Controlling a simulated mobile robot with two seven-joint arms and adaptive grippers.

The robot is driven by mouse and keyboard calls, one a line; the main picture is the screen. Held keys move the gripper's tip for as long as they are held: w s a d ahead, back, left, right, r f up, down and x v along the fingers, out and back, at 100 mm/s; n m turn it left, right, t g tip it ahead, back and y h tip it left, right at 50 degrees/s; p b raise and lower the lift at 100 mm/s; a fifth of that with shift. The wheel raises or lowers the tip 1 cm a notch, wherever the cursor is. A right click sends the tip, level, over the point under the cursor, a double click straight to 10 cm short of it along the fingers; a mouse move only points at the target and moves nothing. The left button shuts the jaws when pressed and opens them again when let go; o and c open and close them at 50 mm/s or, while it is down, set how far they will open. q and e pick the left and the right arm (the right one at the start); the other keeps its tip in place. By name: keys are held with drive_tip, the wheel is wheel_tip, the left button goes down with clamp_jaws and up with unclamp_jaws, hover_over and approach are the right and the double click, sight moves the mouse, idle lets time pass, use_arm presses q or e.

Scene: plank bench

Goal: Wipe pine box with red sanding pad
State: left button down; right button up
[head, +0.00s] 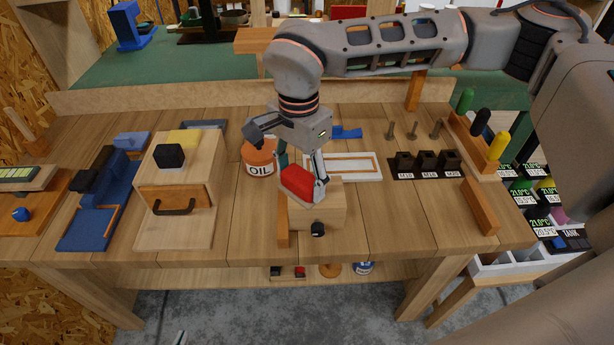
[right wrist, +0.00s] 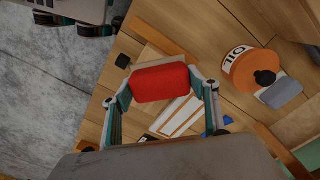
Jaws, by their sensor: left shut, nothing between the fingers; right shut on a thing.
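The pine box (head: 330,208) is a small pale wooden block with a black knob on its front, near the bench's front middle. It also shows partly behind the pad in the right wrist view (right wrist: 150,56). My right gripper (head: 301,184) is shut on the red sanding pad (head: 297,180), which shows between its fingers in the right wrist view (right wrist: 160,83). The pad is over the box's top left part; I cannot tell whether it touches. Only a small tip of my left gripper (head: 180,339) shows at the head view's bottom edge, away from the bench, shut and empty.
An orange OIL container (head: 260,160) stands close behind and left of the box. A white framed tray (head: 345,168) lies behind it. A larger wooden cabinet (head: 190,180) stands left; dark M-labelled blocks (head: 427,164) stand right. Bench front right of the box is fairly clear.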

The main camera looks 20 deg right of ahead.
sight(301, 176)
drive_tip(key=shift+r, duration=0.1)
drive_tip(key=shift+r+p, duration=2.05)
drive_tip(key=shift+r, duration=0.9)
drive_tip(key=shift+r+p, duration=1.05)
drive_tip(key=shift+r, duration=0.5)
